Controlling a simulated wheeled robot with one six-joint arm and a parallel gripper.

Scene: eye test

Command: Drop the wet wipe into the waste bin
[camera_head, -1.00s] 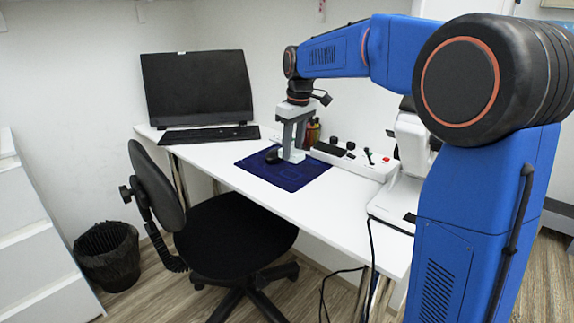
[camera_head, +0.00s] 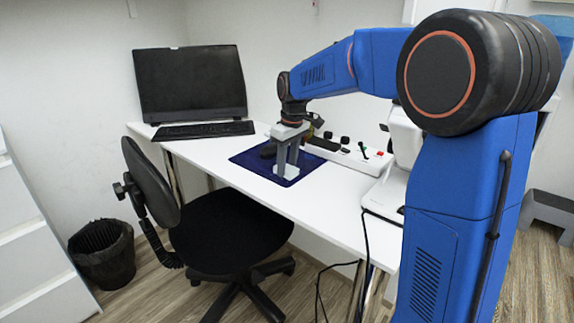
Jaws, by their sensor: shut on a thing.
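My gripper (camera_head: 287,165) points down over the front part of the dark blue mat (camera_head: 250,160) on the white desk. It is shut on a small whitish thing, the wet wipe (camera_head: 288,173), which shows at and below the fingertips. The grey fingers hide part of it, and I cannot tell whether it touches the mat. The waste bin (camera_head: 104,260) is black, upright and open at the top. It stands on the floor at the lower left, well away from my gripper; its inside is too dark to make out.
An office chair (camera_head: 235,225) stands between the desk (camera_head: 340,210) and the bin. A monitor (camera_head: 190,82) and keyboard (camera_head: 205,130) are at the desk's far left. A dark mouse (camera_head: 268,151) lies on the mat. A white control box (camera_head: 345,155) stands behind; white drawers (camera_head: 35,250) flank the bin.

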